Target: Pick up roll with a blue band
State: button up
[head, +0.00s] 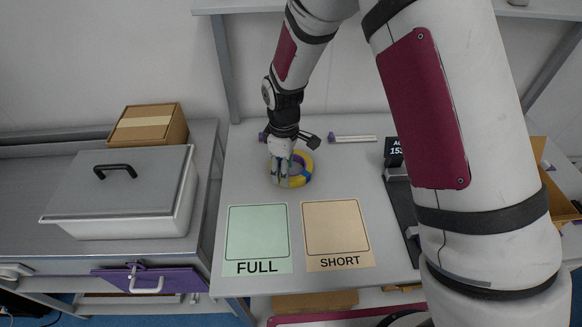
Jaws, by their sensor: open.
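A yellow ring-shaped roll with a blue or purple band (302,180) lies on the grey table (345,180), partly hidden behind my gripper. My gripper (281,180) points down at the roll's left side, with its fingers open. The fingertips overlap the roll in the picture; I cannot tell whether they touch it or reach into its hole.
A green FULL mat (257,233) and a tan SHORT mat (337,228) lie at the table's front. A white strip (352,139) with a purple end lies at the back. A black device with a display (395,147) stands right. A lidded metal box (120,180) and a cardboard box (147,124) stand left.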

jog(key=shift+f, duration=1.4)
grip_shut()
jog(key=shift+r, duration=0.15)
